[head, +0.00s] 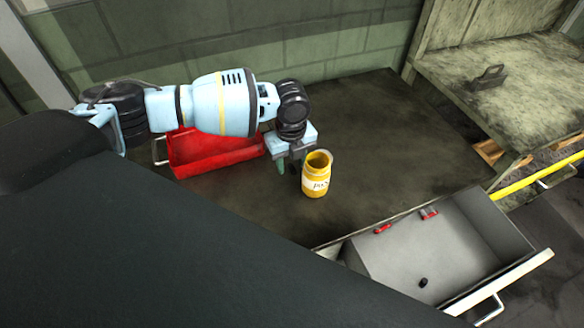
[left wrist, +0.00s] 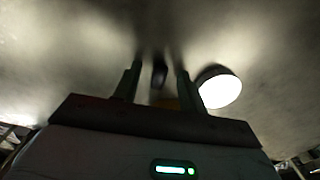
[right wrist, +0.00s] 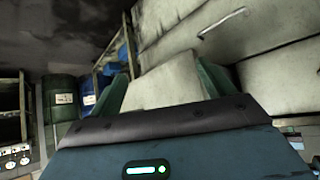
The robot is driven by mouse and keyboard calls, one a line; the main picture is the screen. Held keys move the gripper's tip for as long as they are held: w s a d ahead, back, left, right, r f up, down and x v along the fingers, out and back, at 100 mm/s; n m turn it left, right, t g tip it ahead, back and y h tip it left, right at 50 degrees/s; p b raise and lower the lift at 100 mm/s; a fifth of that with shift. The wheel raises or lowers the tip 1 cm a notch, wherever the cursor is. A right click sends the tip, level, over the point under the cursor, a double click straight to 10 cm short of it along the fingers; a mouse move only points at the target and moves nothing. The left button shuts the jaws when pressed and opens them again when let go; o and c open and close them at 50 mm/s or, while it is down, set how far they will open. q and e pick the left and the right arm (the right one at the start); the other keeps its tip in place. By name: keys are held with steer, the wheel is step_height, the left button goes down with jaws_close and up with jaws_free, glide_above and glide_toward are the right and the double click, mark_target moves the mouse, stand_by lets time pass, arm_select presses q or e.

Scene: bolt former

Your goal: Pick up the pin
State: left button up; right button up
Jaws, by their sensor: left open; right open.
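My left gripper (head: 287,166) points down at the dark table, just left of a yellow jar (head: 317,177). Its two fingers stand apart in the left wrist view (left wrist: 157,84). A small dark object (left wrist: 160,74) shows between or beyond them; it may be the pin, but it is too dark to tell, and I cannot tell whether the fingers touch it. A small black piece (head: 423,282) lies in the open drawer; I cannot tell what it is. My right gripper (right wrist: 166,85) is open in the right wrist view and out of the head view.
A red tray (head: 215,155) stands behind my left arm. The open grey drawer (head: 400,262) also holds small red pieces (head: 429,214). A worn bench (head: 525,85) with a dark metal part (head: 489,77) is at right. The table right of the jar is clear.

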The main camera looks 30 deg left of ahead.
mark_target(291, 169)
arm_select(q)
jaws_close()
steer(key=shift+r, duration=0.1)
steer(key=shift+r, duration=0.45)
steer(key=r, duration=0.1)
steer(key=s+r, duration=0.1)
steer(key=shift+d+r, duration=0.25)
steer(key=shift+r, duration=0.05)
steer(key=s+d, duration=0.2)
steer(key=s, duration=0.2)
steer(key=s+d+r, duration=0.1)
steer(key=s+d, duration=0.1)
steer(key=s, duration=0.3)
steer(key=s+d+p, duration=0.1)
steer(key=s+d, duration=0.1)
steer(key=s, duration=0.2)
steer(key=shift+s+r, duration=0.15)
steer(key=shift+s, duration=0.2)
arm_select(e)
steer(key=shift+w+d+r, duration=0.15)
steer(key=shift+w+r, duration=0.4)
steer(key=shift+r, duration=0.05)
arm_select(q)
steer(key=shift+s, duration=0.1)
arm_select(e)
steer(key=shift+s+r, duration=0.1)
